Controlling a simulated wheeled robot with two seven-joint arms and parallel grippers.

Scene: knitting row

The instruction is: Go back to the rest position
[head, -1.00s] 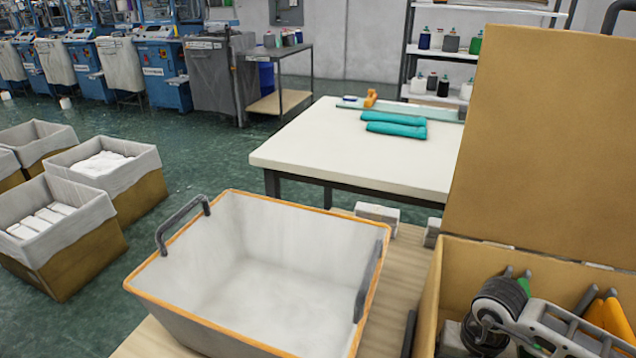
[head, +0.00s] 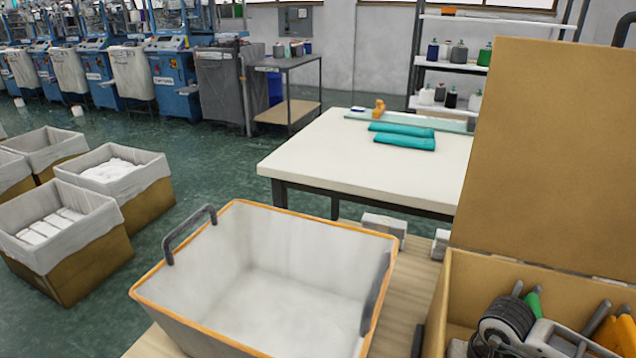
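Neither of my grippers shows in the head view. A grey-white bin (head: 285,248) with an orange rim and two dark handles stands empty in the foreground on a wooden surface (head: 405,285). To its right is an open tan box (head: 478,282) with its lid (head: 550,150) standing up. Inside the box are a tool with a dark wheel (head: 505,320), dark and green handles, and orange pieces (head: 616,335). The lower part of the box is cut off by the frame.
A white table (head: 360,165) behind the bin bears two teal rolls (head: 402,135). Several lined boxes (head: 65,240) stand on the green floor at left. Blue machines (head: 172,75) line the back. A shelf (head: 450,62) with bottles stands at back right.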

